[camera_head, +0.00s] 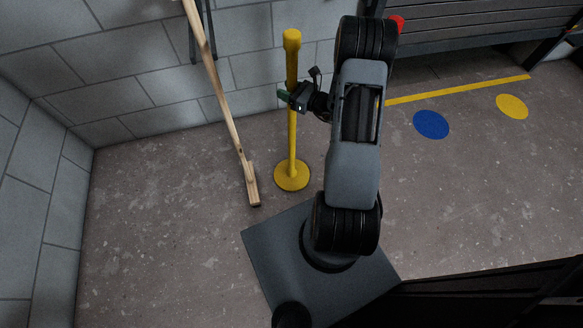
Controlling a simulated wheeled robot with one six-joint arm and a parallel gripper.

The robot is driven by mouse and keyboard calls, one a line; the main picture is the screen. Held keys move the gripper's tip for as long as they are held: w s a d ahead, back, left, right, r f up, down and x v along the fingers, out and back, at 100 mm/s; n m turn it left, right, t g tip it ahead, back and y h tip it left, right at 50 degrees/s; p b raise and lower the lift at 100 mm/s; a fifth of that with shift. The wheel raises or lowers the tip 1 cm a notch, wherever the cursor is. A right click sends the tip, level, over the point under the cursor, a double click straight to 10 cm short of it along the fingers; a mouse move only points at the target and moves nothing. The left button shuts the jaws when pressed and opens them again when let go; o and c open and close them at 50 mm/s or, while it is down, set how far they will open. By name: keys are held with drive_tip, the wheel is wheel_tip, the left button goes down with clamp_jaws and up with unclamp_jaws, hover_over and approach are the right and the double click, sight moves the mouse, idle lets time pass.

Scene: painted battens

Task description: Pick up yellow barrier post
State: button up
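The yellow barrier post (292,140) stands upright, with its round yellow base (291,176) on the floor and its knob near the wall. My gripper (289,96) is at the upper part of the post, reaching in from the right. It covers a short stretch of the post, and a greenish finger part shows at the post's left side. Whether the fingers touch the post or are shut on it cannot be made out.
A wooden batten (228,110) leans just left of the post, its foot on the floor close to the base. A block wall (140,80) stands behind. A grey bench (460,20), blue disc (431,125), yellow disc (512,106) and yellow floor line (460,90) lie right.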

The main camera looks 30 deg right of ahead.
clamp_jaws()
idle(0.3)
drive_tip(key=shift+r, duration=0.15)
idle(0.3)
